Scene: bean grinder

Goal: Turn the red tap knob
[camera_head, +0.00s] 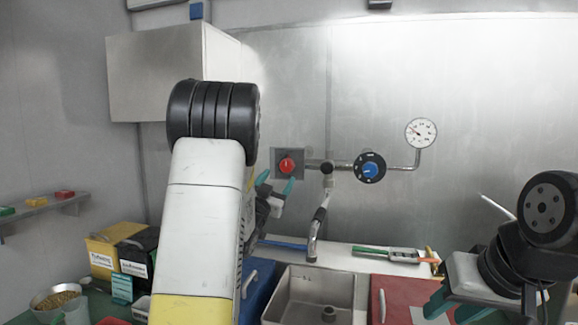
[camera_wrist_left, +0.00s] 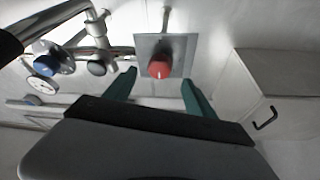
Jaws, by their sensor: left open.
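The red tap knob (camera_head: 287,165) sits on a square grey plate on the back wall. In the left wrist view the red knob (camera_wrist_left: 160,67) shows between and just beyond the teal fingertips. My left gripper (camera_head: 276,184) is open and empty, just below and in front of the knob in the head view. In the wrist view the left gripper (camera_wrist_left: 158,90) has one finger on each side of the knob's line, with no clear contact. My right gripper (camera_head: 454,308) is open and empty at the lower right, far from the knob.
A blue knob (camera_head: 370,169) and a gauge (camera_head: 421,133) are on the pipe to the right. A faucet (camera_head: 318,225) hangs over the sink (camera_head: 272,311). A wall cabinet (camera_head: 150,75) is at upper left. Boxes (camera_head: 135,252) and a bean bowl (camera_head: 40,301) stand at lower left.

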